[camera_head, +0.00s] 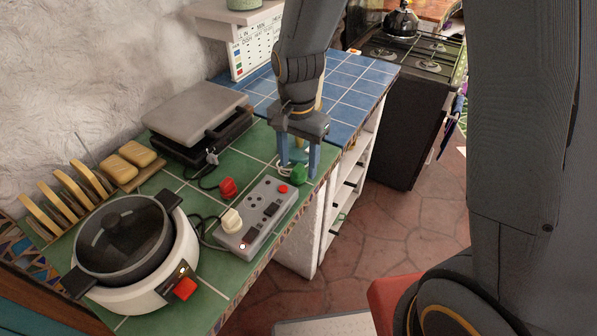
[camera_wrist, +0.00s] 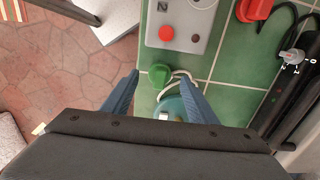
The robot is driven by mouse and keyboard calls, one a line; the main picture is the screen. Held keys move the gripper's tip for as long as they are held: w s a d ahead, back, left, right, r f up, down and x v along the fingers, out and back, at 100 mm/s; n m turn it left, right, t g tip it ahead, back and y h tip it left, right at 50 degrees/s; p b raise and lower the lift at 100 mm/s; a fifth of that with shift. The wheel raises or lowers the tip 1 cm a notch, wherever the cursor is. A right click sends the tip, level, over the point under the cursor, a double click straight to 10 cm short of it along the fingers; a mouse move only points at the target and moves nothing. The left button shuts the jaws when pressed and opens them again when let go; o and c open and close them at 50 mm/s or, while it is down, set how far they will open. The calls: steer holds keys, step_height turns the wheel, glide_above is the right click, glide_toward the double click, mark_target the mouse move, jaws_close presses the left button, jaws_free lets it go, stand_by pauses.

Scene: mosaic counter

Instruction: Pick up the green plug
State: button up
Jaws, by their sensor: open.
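The green plug (camera_head: 299,174) lies on the green tiled counter, just beyond the far end of the grey power strip (camera_head: 257,217). It also shows in the wrist view (camera_wrist: 159,75), with a pale cord (camera_wrist: 186,76) beside it. My gripper (camera_head: 298,172) is above the counter, pointing down, with its blue fingers apart. In the wrist view the fingers (camera_wrist: 158,80) stand on either side of the plug, and nothing is held. I cannot tell the exact height of the fingertips over the counter.
A red plug (camera_head: 228,187) and a white plug (camera_head: 231,221) are near the strip. A white cooker (camera_head: 184,262) stands at the front left. A grey-lidded grill (camera_head: 196,115) is left of my gripper. The counter's edge drops to the tiled floor on the right.

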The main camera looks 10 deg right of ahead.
steer(key=shift+f, duration=1.25)
steer(key=c, duration=1.1)
steer(key=shift+r, duration=0.2)
